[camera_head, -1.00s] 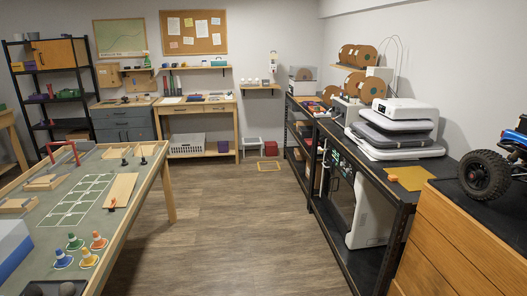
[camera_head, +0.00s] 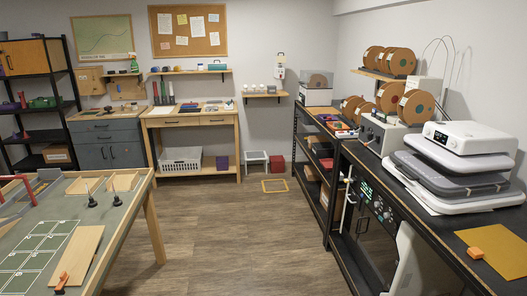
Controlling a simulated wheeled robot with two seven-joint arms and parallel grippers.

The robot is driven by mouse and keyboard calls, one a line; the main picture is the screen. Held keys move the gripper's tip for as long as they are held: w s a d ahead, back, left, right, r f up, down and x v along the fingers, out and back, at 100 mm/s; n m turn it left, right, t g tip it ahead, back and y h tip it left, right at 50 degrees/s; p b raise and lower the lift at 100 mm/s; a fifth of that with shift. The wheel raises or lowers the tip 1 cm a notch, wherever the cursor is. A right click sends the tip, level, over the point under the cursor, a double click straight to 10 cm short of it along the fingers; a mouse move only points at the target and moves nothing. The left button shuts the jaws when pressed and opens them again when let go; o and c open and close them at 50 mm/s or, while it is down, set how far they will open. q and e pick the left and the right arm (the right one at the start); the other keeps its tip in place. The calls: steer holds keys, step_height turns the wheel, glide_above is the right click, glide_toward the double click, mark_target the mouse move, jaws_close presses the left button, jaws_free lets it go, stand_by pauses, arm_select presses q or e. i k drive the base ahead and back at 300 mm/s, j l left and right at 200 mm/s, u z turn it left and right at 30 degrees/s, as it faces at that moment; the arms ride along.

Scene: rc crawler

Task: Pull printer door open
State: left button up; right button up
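A large printer-like machine (camera_head: 376,246) stands on the lower shelf of the black workbench on the right. Its dark front faces the aisle and carries a control panel (camera_head: 371,196) with a small green display. A pale upright bar (camera_head: 346,206), perhaps a door handle, shows at the far end of this front. The front looks shut, though the dark surface makes its door edges hard to tell.
The black workbench (camera_head: 440,238) carries a stacked grey-white machine (camera_head: 458,165), filament spools and an orange block (camera_head: 475,252). The course table (camera_head: 128,205) stands on the left.

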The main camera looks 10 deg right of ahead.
mark_target(380, 249)
steer(key=i+z, duration=0.25)
steer(key=i, duration=0.3)
steer(key=i+z, duration=0.25)
steer(key=i, duration=0.3)
steer(key=i+j+z, duration=0.25)
steer(key=i, duration=0.3)
